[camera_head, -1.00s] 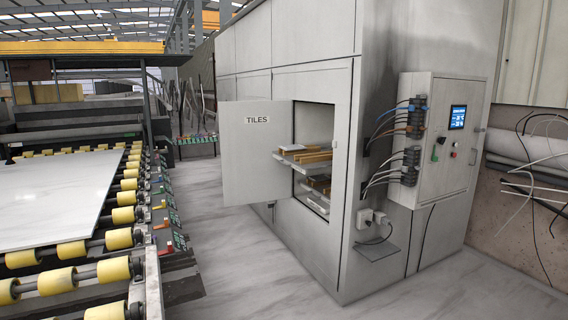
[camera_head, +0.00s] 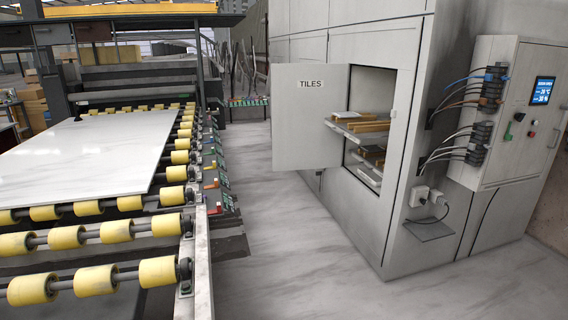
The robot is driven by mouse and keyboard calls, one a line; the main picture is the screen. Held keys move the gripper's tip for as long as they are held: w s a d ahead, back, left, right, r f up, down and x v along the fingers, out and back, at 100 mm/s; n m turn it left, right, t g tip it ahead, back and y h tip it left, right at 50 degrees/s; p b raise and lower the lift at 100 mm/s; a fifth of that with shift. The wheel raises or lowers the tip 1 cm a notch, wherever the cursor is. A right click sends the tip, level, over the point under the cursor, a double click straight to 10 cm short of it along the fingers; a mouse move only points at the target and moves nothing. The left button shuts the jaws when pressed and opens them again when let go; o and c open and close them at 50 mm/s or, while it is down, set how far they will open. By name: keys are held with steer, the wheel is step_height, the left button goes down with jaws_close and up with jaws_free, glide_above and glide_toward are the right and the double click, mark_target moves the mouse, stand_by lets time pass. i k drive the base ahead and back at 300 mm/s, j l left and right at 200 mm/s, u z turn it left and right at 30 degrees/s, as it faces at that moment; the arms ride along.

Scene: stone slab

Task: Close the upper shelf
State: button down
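The upper shelf (camera_head: 366,126) is in an open compartment of a tall grey cabinet (camera_head: 408,213). It is pulled part way out past the compartment front and carries brown and pale pieces. A lower shelf (camera_head: 368,173) with similar pieces sits below it, further inside. The cabinet door (camera_head: 307,122), labelled TILES, is swung open to the left. The back of the compartment is partly hidden. My gripper is not in view.
A roller conveyor (camera_head: 100,235) with yellow rollers holds a large white slab (camera_head: 95,155) on the left. Clear floor (camera_head: 285,240) lies between conveyor and cabinet. A control box (camera_head: 508,110) with cables and a small ledge (camera_head: 430,231) stick out from the cabinet's right side.

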mark_target(366, 127)
steer(key=i, duration=2.1)
steer(key=i+z, duration=0.1)
steer(key=i, duration=0.5)
steer(key=i+j+z, duration=0.1)
steer(key=i, duration=0.45)
steer(key=i+j, duration=0.15)
steer(key=i, duration=0.45)
steer(key=l+z, duration=0.05)
